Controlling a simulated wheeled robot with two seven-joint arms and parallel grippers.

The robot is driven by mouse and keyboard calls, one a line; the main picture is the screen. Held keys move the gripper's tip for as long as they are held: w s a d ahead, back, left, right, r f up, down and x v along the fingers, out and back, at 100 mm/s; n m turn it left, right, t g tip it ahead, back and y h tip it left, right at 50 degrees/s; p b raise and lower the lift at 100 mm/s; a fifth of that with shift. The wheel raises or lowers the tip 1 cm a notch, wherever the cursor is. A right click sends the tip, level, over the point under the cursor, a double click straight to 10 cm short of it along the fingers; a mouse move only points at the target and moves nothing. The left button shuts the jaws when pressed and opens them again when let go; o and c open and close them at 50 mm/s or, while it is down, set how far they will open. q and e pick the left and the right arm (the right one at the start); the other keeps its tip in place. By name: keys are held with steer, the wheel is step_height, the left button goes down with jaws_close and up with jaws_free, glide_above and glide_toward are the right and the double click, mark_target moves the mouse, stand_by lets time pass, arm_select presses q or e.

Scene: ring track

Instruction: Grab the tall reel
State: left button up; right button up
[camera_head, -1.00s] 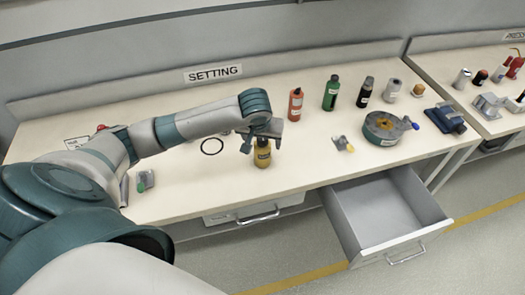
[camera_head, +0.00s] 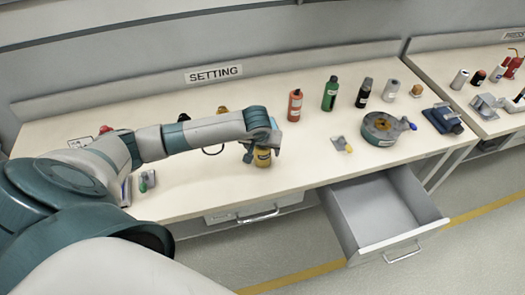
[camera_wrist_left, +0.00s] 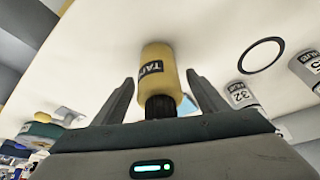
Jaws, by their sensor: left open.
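My left gripper (camera_head: 262,146) is open over a yellow bottle (camera_head: 262,158) on the table. In the left wrist view the open fingers (camera_wrist_left: 160,78) stand either side of the yellow bottle (camera_wrist_left: 158,66), with its dark neck toward the palm. Its label begins "TAP". I cannot tell whether the fingers touch it. No thing is clearly marked as the tall reel. My right gripper is not in view.
A red bottle (camera_head: 295,105), a green bottle (camera_head: 330,93) and a dark bottle (camera_head: 364,93) stand behind the gripper. A drawer (camera_head: 380,225) is open below the table's right front. A black ring (camera_wrist_left: 261,55) and grey labelled cylinders (camera_wrist_left: 240,94) show in the wrist view.

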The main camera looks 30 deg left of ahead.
arm_select(q)
steer(key=shift+x, duration=0.8)
steer(key=c, duration=1.3)
